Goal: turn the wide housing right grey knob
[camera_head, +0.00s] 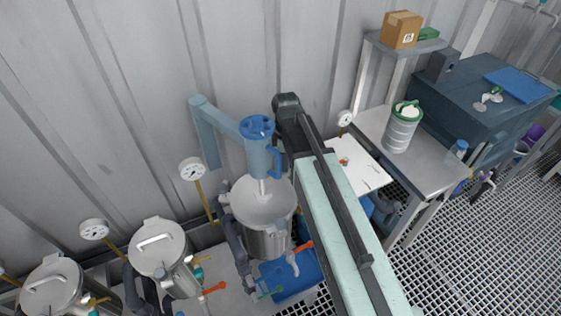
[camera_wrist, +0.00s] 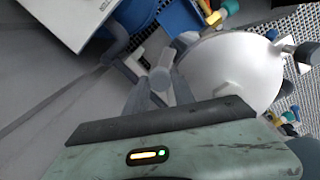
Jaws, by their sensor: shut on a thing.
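In the head view my arm hides the gripper and this knob.
A blue mixer (camera_head: 258,145) on a wall bracket hangs over the housing. A steel table (camera_head: 415,150) with a green-lidded canister (camera_head: 402,128) stands right.

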